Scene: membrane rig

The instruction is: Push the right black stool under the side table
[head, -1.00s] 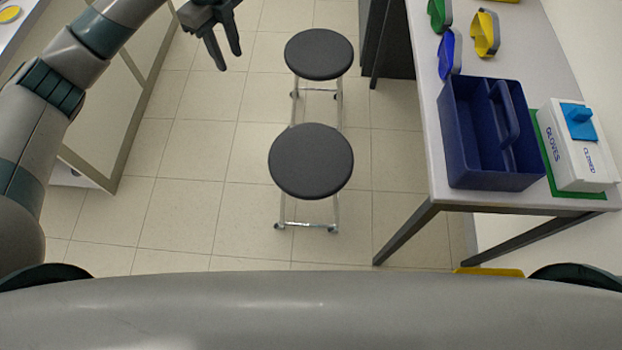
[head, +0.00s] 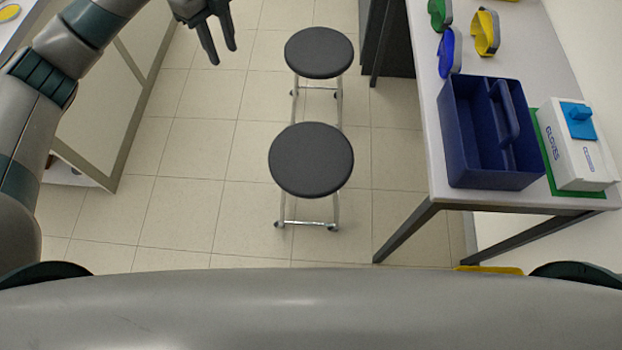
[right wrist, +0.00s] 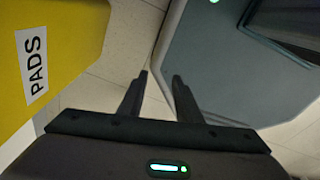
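Two round black stools with metal legs stand on the tiled floor, one behind the other. The near stool (head: 311,160) is at the middle of the head view, and the far stool (head: 319,52) is above it. I cannot tell surely which is the right one. The side table (head: 421,120) stands to the right of both, with floor between. My left gripper (head: 224,56) is open and empty, left of the far stool and apart from it. My right gripper (right wrist: 160,79) shows only in the right wrist view, with fingers apart and nothing between them.
On the side table are a blue caddy (head: 465,165), a glove box (head: 580,170) and colored holders. A dark cabinet (head: 392,45) stands behind the table's near legs. A yellow PADS box (right wrist: 45,60) is beside my right gripper. Floor left of the stools is clear.

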